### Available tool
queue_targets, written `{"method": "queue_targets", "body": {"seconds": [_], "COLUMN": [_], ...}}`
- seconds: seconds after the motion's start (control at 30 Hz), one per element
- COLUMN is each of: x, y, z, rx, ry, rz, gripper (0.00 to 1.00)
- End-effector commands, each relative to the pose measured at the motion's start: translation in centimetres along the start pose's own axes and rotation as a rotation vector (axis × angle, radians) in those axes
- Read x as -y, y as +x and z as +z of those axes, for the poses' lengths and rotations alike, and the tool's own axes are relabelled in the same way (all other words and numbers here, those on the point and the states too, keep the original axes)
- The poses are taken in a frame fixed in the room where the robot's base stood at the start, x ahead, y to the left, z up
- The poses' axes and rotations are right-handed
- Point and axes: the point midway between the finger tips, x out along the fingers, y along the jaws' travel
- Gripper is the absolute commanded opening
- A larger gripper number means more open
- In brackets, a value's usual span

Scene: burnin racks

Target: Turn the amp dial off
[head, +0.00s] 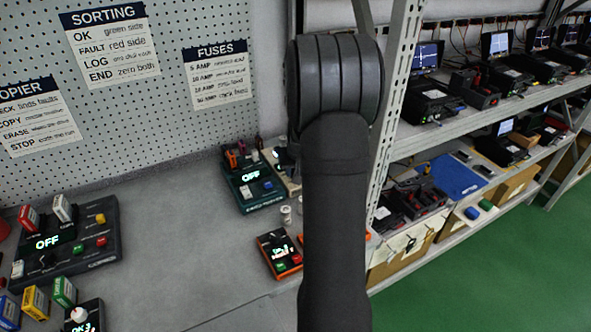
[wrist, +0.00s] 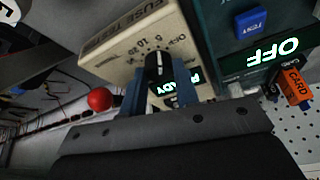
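The amp dial (wrist: 153,67) is a black knob with a white pointer line, on a cream fuse tester (wrist: 115,42) in the wrist view. Numbers ring the dial, and a small green display reading READY (wrist: 175,84) is beside it. My gripper (wrist: 159,82) has its two blue fingers apart, one on each side of the dial. A narrow gap seems to show beside the knob; whether either finger touches it I cannot tell. In the head view my arm hides my gripper and the dial; only a cream edge of the tester (head: 283,170) shows.
A dark green device reading OFF (head: 251,178) stands close beside the tester, with an orange card (wrist: 294,85). A red ball (wrist: 100,99) is near the left finger. A small orange-and-black device (head: 278,252) and a copier-like box (head: 75,240) stand on the grey bench (head: 175,235).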

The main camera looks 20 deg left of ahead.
Motion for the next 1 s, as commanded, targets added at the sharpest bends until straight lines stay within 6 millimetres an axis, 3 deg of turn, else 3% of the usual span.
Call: {"method": "queue_targets", "body": {"seconds": [0.03,0.1,0.47,1.0], "x": [0.02,0.02,0.13,0.31], "y": [-0.01,-0.01,-0.02,0.02], "z": [0.00,0.01,0.00,-0.02], "rx": [0.000,0.000,0.000,0.001], "ry": [0.000,0.000,0.056,0.371], "rz": [0.000,0.000,0.023,0.154], "gripper": [0.17,0.05,0.05,0.05]}}
